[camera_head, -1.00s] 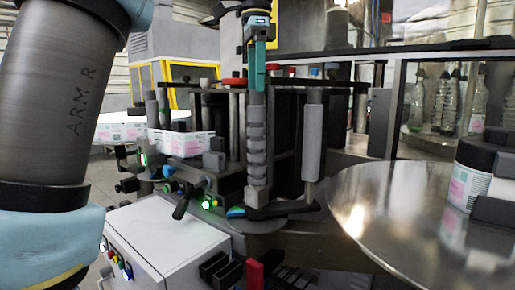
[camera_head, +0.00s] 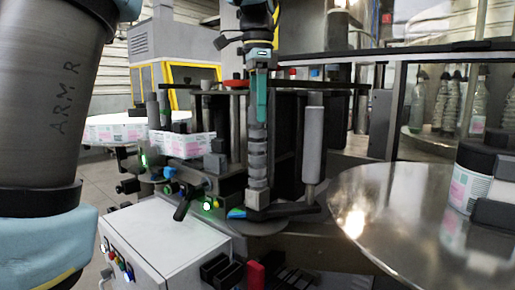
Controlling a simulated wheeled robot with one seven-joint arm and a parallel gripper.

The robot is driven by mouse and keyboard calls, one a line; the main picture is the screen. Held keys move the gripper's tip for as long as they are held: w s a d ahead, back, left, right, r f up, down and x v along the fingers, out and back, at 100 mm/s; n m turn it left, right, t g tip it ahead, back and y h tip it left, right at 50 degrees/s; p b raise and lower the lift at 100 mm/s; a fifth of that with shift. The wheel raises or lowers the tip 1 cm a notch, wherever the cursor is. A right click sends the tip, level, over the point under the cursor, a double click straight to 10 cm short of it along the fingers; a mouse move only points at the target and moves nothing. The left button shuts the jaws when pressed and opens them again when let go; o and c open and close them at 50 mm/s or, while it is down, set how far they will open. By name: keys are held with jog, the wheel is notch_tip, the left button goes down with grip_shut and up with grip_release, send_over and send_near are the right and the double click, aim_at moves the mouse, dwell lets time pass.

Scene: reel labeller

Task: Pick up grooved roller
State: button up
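The grooved roller (camera_head: 257,158) is a grey upright cylinder with several ring-like grooves. It stands on the dark base of the labeller in the middle of the view. My gripper (camera_head: 261,118) points straight down from above, in line with the roller. One teal finger overlaps the roller's upper part in the picture and hides some of it. The other finger is not clearly seen, so I cannot tell whether the fingers are apart or touching the roller.
A smooth grey roller (camera_head: 313,145) stands upright close to the right. A round metal table (camera_head: 385,215) with a labelled reel lies further right. A white control box (camera_head: 165,240) is at the front left. A dark horizontal bar (camera_head: 325,85) runs behind the gripper.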

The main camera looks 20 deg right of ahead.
grip_shut()
dwell(0.3)
dwell(0.4)
